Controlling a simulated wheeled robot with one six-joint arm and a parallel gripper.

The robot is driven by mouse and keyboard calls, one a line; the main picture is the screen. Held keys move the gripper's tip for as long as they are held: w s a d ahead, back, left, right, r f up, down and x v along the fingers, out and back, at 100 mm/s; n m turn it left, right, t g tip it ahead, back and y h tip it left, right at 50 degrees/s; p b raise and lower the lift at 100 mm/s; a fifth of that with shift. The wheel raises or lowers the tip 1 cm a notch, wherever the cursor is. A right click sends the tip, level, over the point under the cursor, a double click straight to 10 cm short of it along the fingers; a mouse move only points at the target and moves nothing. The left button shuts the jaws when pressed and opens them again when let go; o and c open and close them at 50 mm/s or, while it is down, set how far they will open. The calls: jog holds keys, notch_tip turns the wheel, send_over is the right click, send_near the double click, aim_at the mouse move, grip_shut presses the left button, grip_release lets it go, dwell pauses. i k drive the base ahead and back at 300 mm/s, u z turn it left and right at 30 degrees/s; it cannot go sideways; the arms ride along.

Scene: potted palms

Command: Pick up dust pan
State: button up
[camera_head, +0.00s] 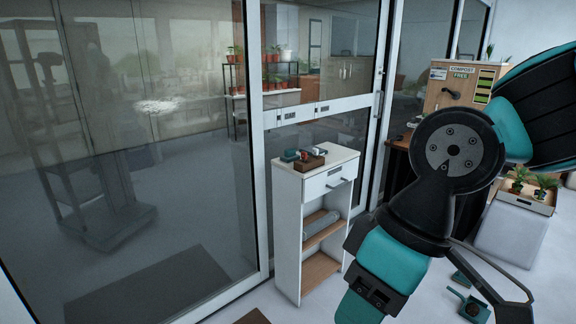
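I cannot pick out the dust pan with certainty. A small dark green item (468,305) lies on the white floor at the lower right, partly behind my arm; its shape is too small to name. My arm crosses the right side of the view, its teal and black links bending at a round dark joint and running down to the bottom edge. My gripper's fingertips do not show clearly, and I cannot see what they hold.
A narrow white cabinet (288,230) stands by the glass sliding door (140,150), with small items on top and a grey roll on a shelf. A compost box (455,88) stands at the right. A planter tray (528,201) sits on a pale block (512,235).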

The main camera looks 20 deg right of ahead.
aim_at(473, 310)
jog(key=z, duration=0.5)
jog(key=i, duration=1.8)
jog(key=z, duration=1.5)
jog(key=i, duration=1.75)
jog(key=z, duration=0.65)
